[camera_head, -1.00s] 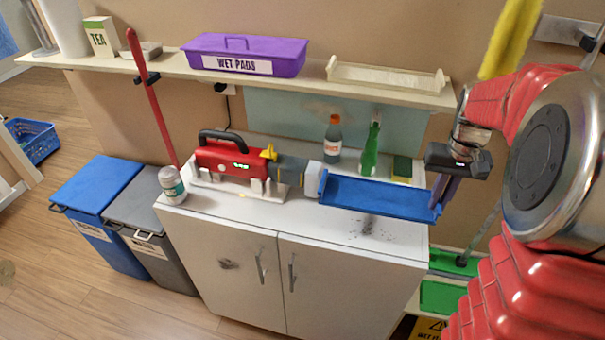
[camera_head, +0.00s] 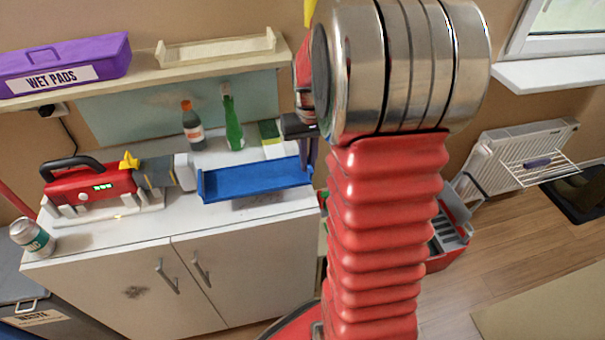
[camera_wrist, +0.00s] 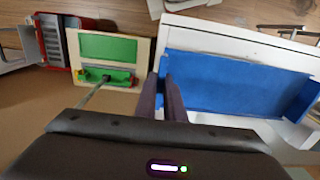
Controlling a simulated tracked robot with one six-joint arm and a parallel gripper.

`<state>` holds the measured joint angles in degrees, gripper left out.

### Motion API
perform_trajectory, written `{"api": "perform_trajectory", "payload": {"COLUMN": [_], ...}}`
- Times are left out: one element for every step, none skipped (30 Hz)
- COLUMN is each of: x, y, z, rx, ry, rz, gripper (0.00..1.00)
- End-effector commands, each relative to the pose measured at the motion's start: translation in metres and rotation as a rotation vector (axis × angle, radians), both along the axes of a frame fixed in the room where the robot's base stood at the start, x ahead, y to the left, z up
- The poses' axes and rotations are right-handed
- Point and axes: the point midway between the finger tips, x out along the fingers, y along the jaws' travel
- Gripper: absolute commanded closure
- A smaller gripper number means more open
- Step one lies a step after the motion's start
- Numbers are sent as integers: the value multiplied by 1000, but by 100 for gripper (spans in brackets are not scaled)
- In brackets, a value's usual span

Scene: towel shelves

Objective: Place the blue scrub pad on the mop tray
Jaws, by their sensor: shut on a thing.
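A long blue tray (camera_head: 255,182) with raised edges lies on the white cabinet top, right of the red machine. My gripper (camera_head: 309,160) is at the tray's right end. In the wrist view my gripper's dark fingers (camera_wrist: 167,85) are close together at the end wall of the blue tray (camera_wrist: 232,88), apparently shut on it. I cannot make out a separate blue scrub pad. On the floor, a light board with green panels (camera_wrist: 108,48) holds the foot of a thin pole (camera_wrist: 93,95); this may be the mop tray. My arm hides that area in the head view.
The red machine (camera_head: 95,188) with a grey nozzle stands left of the tray. An orange-capped bottle (camera_head: 192,128), a green bottle (camera_head: 233,125) and a green-and-yellow sponge (camera_head: 269,131) stand behind it. A shelf above holds a purple WET PADS box (camera_head: 70,68) and a cream tray (camera_head: 215,50).

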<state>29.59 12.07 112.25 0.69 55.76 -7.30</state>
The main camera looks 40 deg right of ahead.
Motion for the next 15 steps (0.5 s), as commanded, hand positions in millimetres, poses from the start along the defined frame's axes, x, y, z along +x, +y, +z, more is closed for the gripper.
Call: {"api": "perform_trajectory", "payload": {"x": [-1,-1,0,0,0,0,0,0,0,0,0,0,0,0,0], "y": [0,0,0,0,0,0,0,0,0,-1,-1,0,-1,-1,0], "z": [-8,-11,-13,-15,-15,-16,-16,-16,-16,-16,-16,-16,-16,-17,-18], "rx": [2,2,1,0,0,0,0,0,0,0,0,0,0,0,0], "ry": [2,2,2,0,0,-1,-1,-1,-1,-1,-1,-1,-1,0,0], "rz": [0,0,0,0,0,0,-1,-1,-1,-1,-1,-1,-1,-1,-1], "gripper": [100,100,100,100,100,100,100,100,100,100,100,100,100,100,100]}}
